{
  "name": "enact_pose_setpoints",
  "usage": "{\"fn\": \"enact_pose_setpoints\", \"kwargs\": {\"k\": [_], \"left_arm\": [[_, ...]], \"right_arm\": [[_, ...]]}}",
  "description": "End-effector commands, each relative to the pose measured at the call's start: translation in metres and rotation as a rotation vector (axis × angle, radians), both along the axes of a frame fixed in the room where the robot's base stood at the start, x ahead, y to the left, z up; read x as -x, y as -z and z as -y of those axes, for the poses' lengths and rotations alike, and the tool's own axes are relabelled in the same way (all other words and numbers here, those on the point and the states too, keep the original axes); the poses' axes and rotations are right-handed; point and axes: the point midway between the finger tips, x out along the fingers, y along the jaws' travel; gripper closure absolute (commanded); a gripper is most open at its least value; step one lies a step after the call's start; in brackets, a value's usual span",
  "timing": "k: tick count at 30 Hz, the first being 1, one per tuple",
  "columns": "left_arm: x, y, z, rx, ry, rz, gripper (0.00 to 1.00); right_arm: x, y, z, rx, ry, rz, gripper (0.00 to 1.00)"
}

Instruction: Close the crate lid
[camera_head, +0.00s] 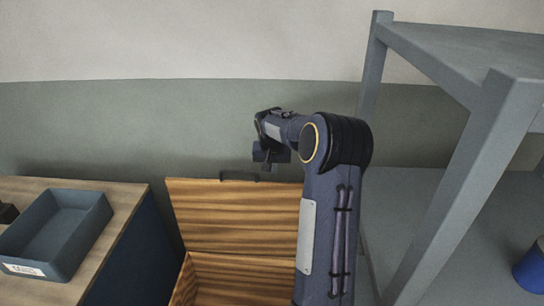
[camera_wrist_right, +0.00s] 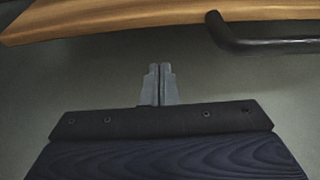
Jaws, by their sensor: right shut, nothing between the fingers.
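The crate (camera_head: 240,280) is striped wood and stands low in the middle of the head view. Its lid (camera_head: 225,215) is raised, standing up at the back of the crate. A dark handle (camera_head: 238,176) sits on the lid's top edge; it also shows at the upper right of the wrist view (camera_wrist_right: 265,45). My right gripper (camera_head: 267,166) is just above the lid's top edge, to the right of the handle. In the wrist view its fingers (camera_wrist_right: 160,72) are together and empty, apart from lid and handle. My right arm hides the crate's right side. My left gripper is not in view.
A wooden-topped table (camera_head: 125,200) at the left holds a blue-grey tray (camera_head: 95,225) and a small dark object (camera_head: 8,213). A grey metal rack (camera_head: 455,190) stands at the right. A blue container (camera_head: 532,268) is at the far right. A wall is behind.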

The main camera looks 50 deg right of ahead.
Motion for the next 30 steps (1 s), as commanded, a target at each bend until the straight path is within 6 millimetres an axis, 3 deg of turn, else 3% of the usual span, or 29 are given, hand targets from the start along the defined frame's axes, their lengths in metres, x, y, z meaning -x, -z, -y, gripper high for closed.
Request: {"fn": "enact_pose_setpoints", "kwargs": {"k": [1, 10, 23, 30], "left_arm": [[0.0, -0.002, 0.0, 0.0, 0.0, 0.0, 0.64], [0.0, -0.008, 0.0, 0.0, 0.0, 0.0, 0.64], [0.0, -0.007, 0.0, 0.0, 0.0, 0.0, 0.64], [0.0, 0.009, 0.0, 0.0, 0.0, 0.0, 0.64]], "right_arm": [[-0.001, 0.01, 0.002, -0.003, 0.001, -0.004, 1.0], [0.022, 0.004, -0.028, -0.001, -0.001, 0.0, 1.0], [0.024, 0.004, -0.03, 0.0, 0.0, 0.001, 1.0], [0.024, 0.009, -0.031, 0.024, 0.001, 0.021, 1.0]]}}
